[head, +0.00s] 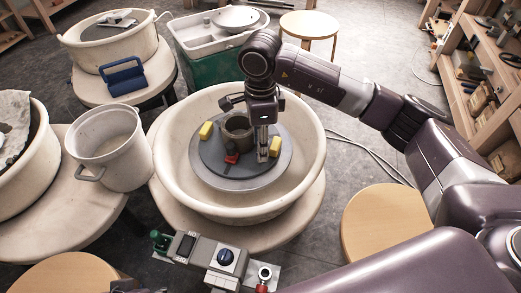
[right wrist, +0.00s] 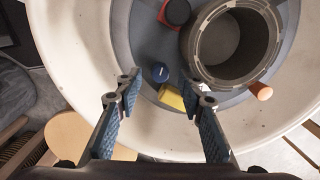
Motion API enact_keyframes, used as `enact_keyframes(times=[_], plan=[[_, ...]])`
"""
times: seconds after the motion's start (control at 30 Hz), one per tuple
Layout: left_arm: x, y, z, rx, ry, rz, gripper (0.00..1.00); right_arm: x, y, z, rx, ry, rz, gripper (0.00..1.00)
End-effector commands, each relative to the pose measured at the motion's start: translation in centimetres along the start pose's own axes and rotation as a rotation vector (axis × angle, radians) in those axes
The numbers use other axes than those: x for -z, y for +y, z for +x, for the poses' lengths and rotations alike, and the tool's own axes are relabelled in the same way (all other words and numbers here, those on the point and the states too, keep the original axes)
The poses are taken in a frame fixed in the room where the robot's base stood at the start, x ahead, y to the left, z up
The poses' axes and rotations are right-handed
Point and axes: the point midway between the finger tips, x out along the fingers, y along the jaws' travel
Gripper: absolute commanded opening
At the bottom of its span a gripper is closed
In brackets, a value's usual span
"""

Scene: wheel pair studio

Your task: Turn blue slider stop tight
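The blue slider stop knob (right wrist: 160,72) shows its round top in the right wrist view, beside a yellow block (right wrist: 172,98) on the grey wheel disc. My right gripper (right wrist: 162,82) is open, with one finger on each side of the blue knob's line. I cannot tell whether the fingertips are level with the knob; no contact shows. In the head view my right gripper (head: 263,155) points down at the right side of the disc (head: 215,173) and hides the blue knob. A grey-brown cylinder (head: 237,130) stands mid-disc. My left gripper is not in view.
The cream basin (head: 308,160) rings the disc with a raised wall. A control box with a blue dial (head: 225,257) is in front. A white bucket (head: 108,148) stands at left.

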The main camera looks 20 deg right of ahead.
Motion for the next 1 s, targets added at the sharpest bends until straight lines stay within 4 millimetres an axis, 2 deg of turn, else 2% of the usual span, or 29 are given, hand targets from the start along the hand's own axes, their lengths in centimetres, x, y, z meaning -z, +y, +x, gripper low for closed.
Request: enact_keyframes(times=[0.03, 0.17, 0.47, 0.8, 1.0], plan=[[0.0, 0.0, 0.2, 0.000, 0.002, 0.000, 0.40, 0.0, 0.0, 0.8, -0.001, 0.001, 0.001, 0.36], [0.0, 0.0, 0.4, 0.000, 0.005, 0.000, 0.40, 0.0, 0.0, 1.8, -0.001, -0.001, 0.001, 0.36], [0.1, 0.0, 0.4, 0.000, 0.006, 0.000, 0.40, 0.0, 0.0, 2.1, 0.001, 0.000, 0.001, 0.36], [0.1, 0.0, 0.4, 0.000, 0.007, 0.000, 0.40, 0.0, 0.0, 2.1, 0.001, 0.000, 0.001, 0.01], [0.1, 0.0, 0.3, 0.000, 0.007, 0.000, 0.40, 0.0, 0.0, 2.0, 0.001, 0.000, 0.021, 0.00]])
